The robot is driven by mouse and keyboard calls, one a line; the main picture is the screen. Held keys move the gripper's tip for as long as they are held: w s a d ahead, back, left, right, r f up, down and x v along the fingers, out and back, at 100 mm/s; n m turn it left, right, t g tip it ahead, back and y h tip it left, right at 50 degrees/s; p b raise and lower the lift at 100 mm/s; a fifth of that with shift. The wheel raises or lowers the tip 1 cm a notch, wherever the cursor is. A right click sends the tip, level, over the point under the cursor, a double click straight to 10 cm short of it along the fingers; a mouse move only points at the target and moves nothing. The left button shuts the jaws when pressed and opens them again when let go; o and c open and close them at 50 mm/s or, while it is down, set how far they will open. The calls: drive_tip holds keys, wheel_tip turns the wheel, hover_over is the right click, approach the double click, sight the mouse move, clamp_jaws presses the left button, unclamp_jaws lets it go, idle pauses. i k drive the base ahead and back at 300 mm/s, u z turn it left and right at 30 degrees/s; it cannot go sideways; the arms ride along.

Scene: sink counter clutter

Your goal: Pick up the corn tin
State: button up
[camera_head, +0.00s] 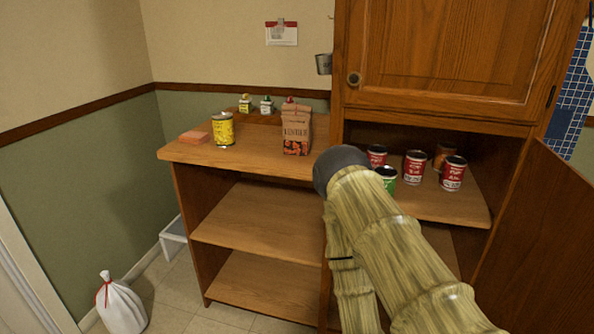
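A yellow tin (223,130), which looks like the corn tin, stands upright on the wooden counter top (190,153), near its left end. Its label is too small to read. My arm comes in from the lower right and ends in a dark rounded part left of the open cabinet. My gripper does not show, so I cannot tell its place relative to the tin or whether it is open.
An orange block (194,137) lies left of the tin, and a brown paper bag (296,132) stands to its right. Two small bottles stand behind. Several red tins (453,174) and a green tin (387,175) stand in the cabinet. Its door (540,240) hangs open. The lower shelves (265,222) are empty.

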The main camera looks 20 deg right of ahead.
sight(223, 123)
drive_tip(key=u, duration=1.15)
drive_tip(key=i, duration=0.85)
drive_tip(key=z, duration=0.8)
